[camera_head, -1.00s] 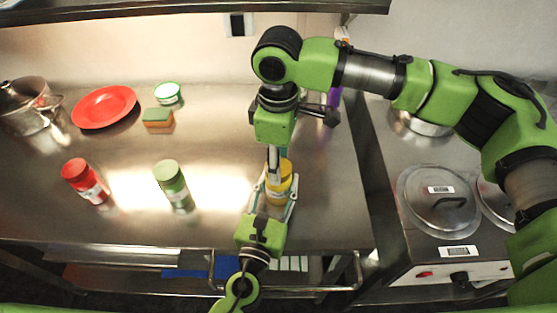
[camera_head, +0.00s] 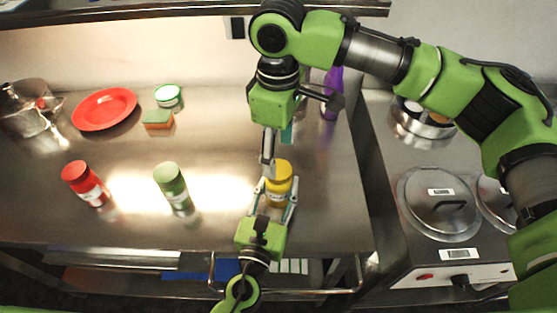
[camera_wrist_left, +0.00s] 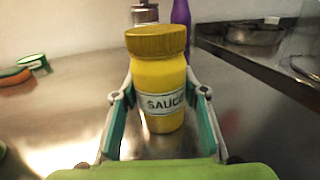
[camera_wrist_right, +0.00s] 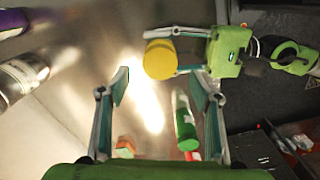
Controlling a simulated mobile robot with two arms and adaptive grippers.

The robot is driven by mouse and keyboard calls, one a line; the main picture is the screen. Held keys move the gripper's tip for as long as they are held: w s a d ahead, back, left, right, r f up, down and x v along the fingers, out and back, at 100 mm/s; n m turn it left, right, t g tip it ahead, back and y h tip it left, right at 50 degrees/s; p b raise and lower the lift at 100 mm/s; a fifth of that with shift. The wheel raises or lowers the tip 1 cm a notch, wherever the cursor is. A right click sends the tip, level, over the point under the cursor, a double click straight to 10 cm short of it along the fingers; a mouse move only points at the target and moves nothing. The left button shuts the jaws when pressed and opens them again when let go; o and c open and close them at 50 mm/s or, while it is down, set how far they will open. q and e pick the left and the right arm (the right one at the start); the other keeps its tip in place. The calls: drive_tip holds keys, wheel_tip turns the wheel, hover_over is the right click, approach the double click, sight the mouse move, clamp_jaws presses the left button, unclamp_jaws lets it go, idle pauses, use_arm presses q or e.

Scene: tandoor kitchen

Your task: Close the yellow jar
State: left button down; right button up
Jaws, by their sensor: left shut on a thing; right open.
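The yellow jar (camera_head: 280,182) stands upright near the front right of the steel counter. In the left wrist view it (camera_wrist_left: 161,92) bears a "SAUCE" label, and a yellow lid (camera_wrist_left: 157,40) sits on its top, seemingly level. My left gripper (camera_head: 273,192) is shut around the jar body, one finger on each side. My right gripper (camera_head: 271,160) is open and empty, above and behind the jar, pointing down. In the right wrist view the lid (camera_wrist_right: 160,59) shows from above, beyond my open right fingers (camera_wrist_right: 160,82) and apart from them.
A green jar (camera_head: 172,187) and a red jar (camera_head: 86,183) stand to the left. A purple bottle (camera_head: 332,92) stands behind my right gripper. A red plate (camera_head: 104,109), sponge (camera_head: 157,120) and pot (camera_head: 27,108) are at the back left.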

wheel_tip(320, 180, up, 7)
idle(0.3)
drive_tip(key=shift+r, duration=0.1)
use_arm(q)
drive_tip(key=c, duration=1.2)
unclamp_jaws()
drive_tip(key=shift+o, duration=0.2)
drive_tip(key=v, duration=1.2)
